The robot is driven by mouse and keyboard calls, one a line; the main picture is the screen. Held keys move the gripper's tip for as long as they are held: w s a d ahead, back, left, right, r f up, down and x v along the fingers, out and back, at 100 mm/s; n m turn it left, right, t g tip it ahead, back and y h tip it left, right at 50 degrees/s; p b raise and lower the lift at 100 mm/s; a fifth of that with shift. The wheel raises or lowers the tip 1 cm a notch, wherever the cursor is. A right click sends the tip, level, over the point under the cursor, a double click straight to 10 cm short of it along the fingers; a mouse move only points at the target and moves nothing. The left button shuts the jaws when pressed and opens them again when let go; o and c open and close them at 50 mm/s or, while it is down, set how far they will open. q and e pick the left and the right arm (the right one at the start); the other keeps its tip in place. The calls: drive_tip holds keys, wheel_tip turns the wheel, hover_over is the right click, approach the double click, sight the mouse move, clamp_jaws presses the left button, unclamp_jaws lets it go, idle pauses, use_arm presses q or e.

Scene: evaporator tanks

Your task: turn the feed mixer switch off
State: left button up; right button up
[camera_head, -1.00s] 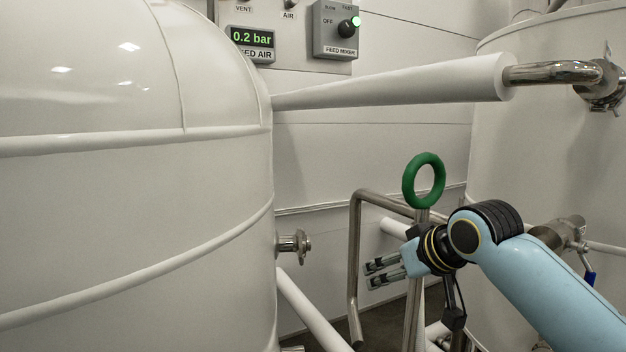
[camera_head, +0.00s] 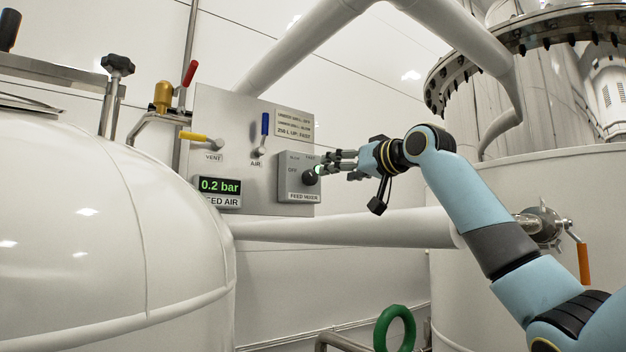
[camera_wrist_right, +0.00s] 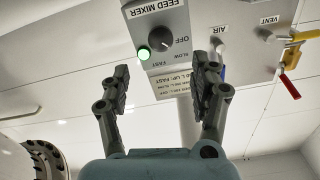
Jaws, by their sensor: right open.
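The feed mixer switch is a black round knob (camera_head: 310,177) on a grey box (camera_head: 297,190) labelled FEED MIXER, with OFF, SLOW and FAST marks. A green light (camera_head: 319,170) glows beside it. In the right wrist view the knob (camera_wrist_right: 160,40) and lit green light (camera_wrist_right: 144,54) appear upside down, beyond the fingertips; I cannot make out the pointer's exact setting. My right gripper (camera_head: 328,164) is open and empty, just right of the box. Its two fingers (camera_wrist_right: 163,68) are spread apart below the knob in the wrist view, not touching it. My left gripper is not in view.
The panel carries a blue AIR lever (camera_head: 265,127), a yellow VENT lever (camera_head: 196,136), a 0.2 bar display (camera_head: 219,187) and an instruction plate (camera_head: 294,125). A white pipe (camera_head: 350,230) runs below. A rounded tank (camera_head: 90,230) fills the left.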

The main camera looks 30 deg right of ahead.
sight(313, 178)
drive_tip(key=w+p, duration=0.1)
drive_tip(key=w, duration=0.2)
drive_tip(key=w+a+p, duration=0.1)
drive_tip(key=w+p, duration=0.1)
drive_tip(key=w, duration=0.1)
drive_tip(key=w+p, duration=0.1)
drive_tip(key=w, duration=0.2)
drive_tip(key=shift+a+r, duration=0.15)
drive_tip(key=shift+a, duration=0.05)
drive_tip(key=shift+w+f+p, duration=0.2)
drive_tip(key=shift+w+p, duration=0.2)
drive_tip(key=shift+w, duration=0.4)
drive_tip(key=shift+a, duration=0.1)
drive_tip(key=shift+c, duration=0.4)
drive_tip(key=c, duration=1.1)
